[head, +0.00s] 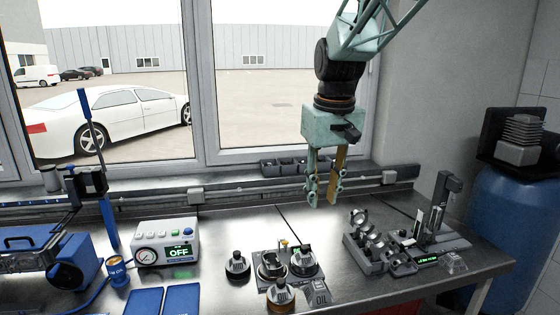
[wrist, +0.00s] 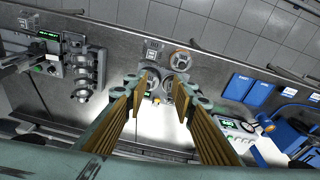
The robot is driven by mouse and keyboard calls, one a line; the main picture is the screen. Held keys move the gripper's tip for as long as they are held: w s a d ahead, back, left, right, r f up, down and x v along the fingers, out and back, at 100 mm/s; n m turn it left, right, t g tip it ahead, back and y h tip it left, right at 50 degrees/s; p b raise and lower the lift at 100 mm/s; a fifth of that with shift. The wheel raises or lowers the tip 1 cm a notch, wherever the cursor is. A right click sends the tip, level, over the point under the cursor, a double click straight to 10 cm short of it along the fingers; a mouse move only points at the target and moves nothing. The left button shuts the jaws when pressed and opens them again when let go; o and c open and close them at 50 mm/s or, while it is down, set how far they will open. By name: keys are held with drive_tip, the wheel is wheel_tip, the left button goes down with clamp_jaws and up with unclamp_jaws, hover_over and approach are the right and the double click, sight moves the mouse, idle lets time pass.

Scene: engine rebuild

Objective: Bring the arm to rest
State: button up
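My gripper (head: 324,192) hangs from the arm, pointing down, high above the workbench (head: 215,277). Its two fingers stand apart with nothing between them in the head view. In the wrist view the gripper (wrist: 158,92) also shows a clear gap between the fingertips, with bench parts far below. It touches nothing.
A black fixture (head: 370,243) and a measuring stand (head: 441,215) are at the right. A control box (head: 166,243) reads OFF at the left, near blue equipment. The window is behind.

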drive_tip(key=s+d+m+t+b, duration=0.15)
drive_tip(key=s+d, duration=0.25)
drive_tip(key=s, duration=1.1)
drive_tip(key=s+d+m+b, duration=0.1)
drive_tip(key=s+d+b, duration=0.25)
drive_tip(key=s, duration=1.05)
drive_tip(key=s+d+f+b, duration=0.1)
drive_tip(key=s+f, duration=0.1)
drive_tip(key=s, duration=0.4)
drive_tip(key=s+d+f+m, duration=0.1)
drive_tip(key=s+f, duration=0.2)
drive_tip(key=s, duration=0.3)
drive_tip(key=shift+s+d+t+b, duration=0.2)
drive_tip(key=shift+d+t+b, duration=0.05)
drive_tip(key=shift+t+b, duration=0.15)
